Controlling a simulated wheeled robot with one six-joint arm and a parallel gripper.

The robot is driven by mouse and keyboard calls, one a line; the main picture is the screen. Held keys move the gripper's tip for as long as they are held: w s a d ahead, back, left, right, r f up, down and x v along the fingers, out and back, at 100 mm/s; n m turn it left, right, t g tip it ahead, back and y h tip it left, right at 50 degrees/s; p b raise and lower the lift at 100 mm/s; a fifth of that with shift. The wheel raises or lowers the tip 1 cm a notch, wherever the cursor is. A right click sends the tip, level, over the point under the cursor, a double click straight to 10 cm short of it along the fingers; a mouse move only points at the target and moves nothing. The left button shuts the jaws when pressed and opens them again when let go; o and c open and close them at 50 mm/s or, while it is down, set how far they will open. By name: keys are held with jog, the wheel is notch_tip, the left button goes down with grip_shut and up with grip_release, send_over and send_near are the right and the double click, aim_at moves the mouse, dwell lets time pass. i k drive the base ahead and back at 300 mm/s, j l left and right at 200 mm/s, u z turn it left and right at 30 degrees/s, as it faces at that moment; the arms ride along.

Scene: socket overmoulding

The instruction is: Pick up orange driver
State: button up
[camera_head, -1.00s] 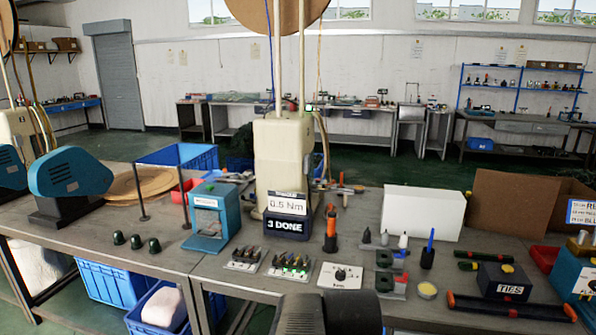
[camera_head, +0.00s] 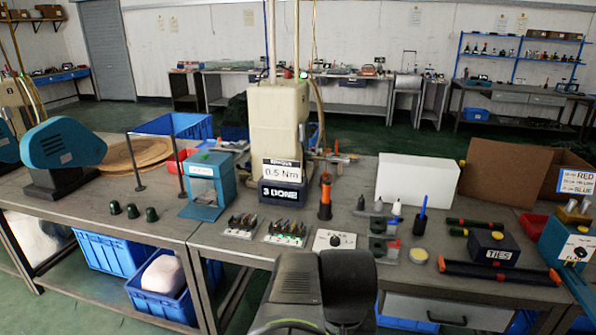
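The orange driver (camera_head: 325,197) stands upright on the near workbench, just right of the cream machine.
The cream machine (camera_head: 278,130) with a "3 DONE" display stands left of the driver. A switch box (camera_head: 334,241) sits in front of it. Connector trays (camera_head: 287,227), small bottles and a white box (camera_head: 418,181) stand around. The bench (camera_head: 225,262) is crowded near the driver.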

aim_at(326, 186)
jog(key=i+u, duration=0.2)
jog(key=i, duration=0.45)
jog(key=i+l+u, duration=0.15)
jog(key=i, duration=0.45)
